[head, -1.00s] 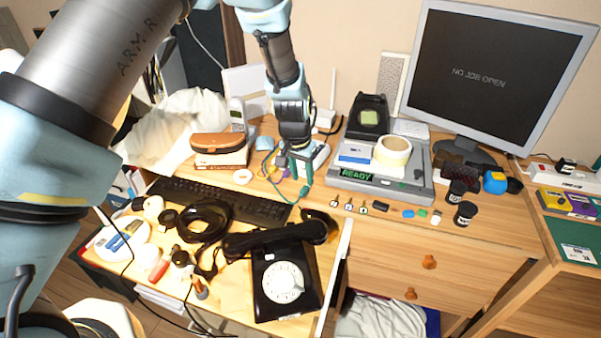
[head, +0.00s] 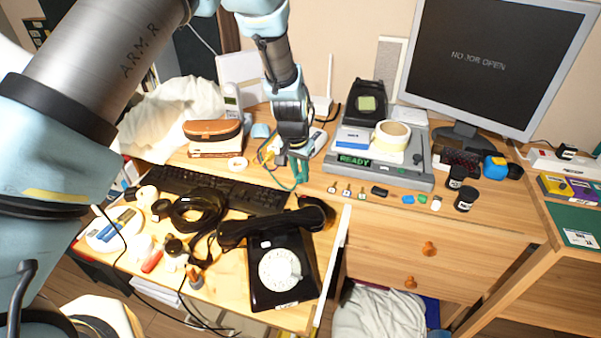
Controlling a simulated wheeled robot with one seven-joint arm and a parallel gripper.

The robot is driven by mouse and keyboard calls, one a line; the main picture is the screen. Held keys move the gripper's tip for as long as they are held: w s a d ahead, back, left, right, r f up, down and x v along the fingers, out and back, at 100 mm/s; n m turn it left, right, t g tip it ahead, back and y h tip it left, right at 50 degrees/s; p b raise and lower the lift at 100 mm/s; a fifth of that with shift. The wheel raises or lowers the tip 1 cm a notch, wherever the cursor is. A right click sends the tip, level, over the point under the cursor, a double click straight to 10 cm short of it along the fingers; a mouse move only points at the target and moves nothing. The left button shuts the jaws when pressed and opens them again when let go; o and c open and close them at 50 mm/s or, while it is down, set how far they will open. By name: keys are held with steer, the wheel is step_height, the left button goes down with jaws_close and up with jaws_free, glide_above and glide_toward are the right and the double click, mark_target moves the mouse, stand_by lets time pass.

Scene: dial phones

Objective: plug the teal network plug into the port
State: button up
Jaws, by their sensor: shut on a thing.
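My gripper (head: 299,172) is over the middle of the desk, in front of a white box (head: 319,141), pointing down. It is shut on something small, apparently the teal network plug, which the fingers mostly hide. A thin teal cable (head: 265,150) loops on the left of the gripper. The white box with an upright antenna behind it looks like a router. Its port cannot be made out, and I cannot tell whether the plug touches it.
A black dial phone (head: 283,270) and a keyboard (head: 215,188) lie in front and to the left. A grey READY station (head: 400,175) with a tape roll (head: 392,135) is close on the right. Small parts (head: 380,191) line the desk's front. A monitor (head: 480,60) stands behind.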

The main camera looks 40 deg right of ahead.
jaws_close()
steer(key=shift+r, duration=0.1)
steer(key=shift+r+p, duration=1.55)
steer(key=shift+r, duration=0.9)
